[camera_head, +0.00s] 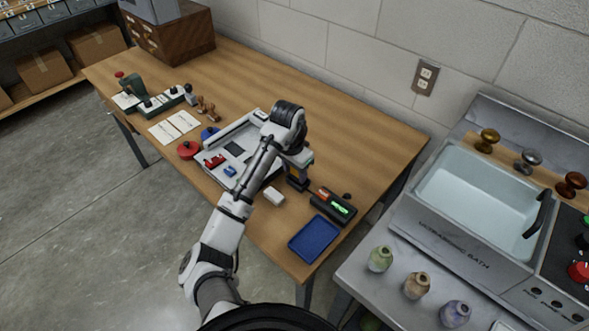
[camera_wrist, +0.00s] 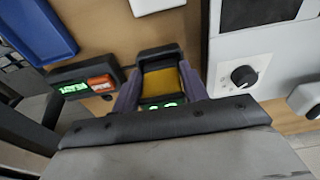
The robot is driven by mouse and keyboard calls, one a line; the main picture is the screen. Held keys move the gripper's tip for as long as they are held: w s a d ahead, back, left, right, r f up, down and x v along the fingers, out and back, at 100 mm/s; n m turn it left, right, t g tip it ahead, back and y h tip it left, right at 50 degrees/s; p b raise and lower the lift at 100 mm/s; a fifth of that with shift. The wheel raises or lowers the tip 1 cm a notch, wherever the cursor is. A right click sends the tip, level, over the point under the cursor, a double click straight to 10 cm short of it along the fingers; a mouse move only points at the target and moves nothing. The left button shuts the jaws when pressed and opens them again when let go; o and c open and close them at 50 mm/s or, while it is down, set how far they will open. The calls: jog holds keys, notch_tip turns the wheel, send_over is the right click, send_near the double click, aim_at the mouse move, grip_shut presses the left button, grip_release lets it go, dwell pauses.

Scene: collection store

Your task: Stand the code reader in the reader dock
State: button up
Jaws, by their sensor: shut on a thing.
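My gripper (camera_head: 298,173) points down over the near right part of the wooden table. In the wrist view its fingers (camera_wrist: 160,90) are closed on the sides of a dark block with a yellow face (camera_wrist: 160,82), which looks like the code reader. Green lit marks show at its lower edge, partly hidden by the gripper body. In the head view the dark block (camera_head: 298,184) shows low under my gripper; I cannot tell whether it touches the table. The reader dock is not clearly identifiable. A black unit (camera_head: 333,207) with a green display and an orange part stands to the right.
A blue tray (camera_head: 314,239) lies at the table's near corner. A small white block (camera_head: 274,196) and a pale grey board with small parts (camera_head: 215,166) are on the left. The ultrasonic bath (camera_head: 470,195) stands on the right. The table's back right area is clear.

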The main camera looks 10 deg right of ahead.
jog(key=shift+f+b, duration=0.3)
jog(key=shift+f, duration=0.25)
jog(key=o, duration=0.5)
jog(key=shift+r, duration=0.1)
notch_tip(320, 180, up, 3)
jog(key=p, duration=0.2)
jog(key=shift+s+a+p, duration=0.1)
jog(key=shift+s+p, duration=0.05)
jog(key=shift+p, duration=0.15)
jog(key=shift+s+a+r, duration=0.1)
jog(key=shift+a+r, duration=0.05)
jog(key=shift+r, duration=1.15)
jog(key=shift+s+a+r, duration=0.1)
jog(key=shift+a+r, duration=0.05)
jog(key=shift+r, duration=1.1)
jog(key=shift+s+a+r, duration=0.1)
jog(key=shift+a+r, duration=0.05)
jog(key=shift+r, duration=1.15)
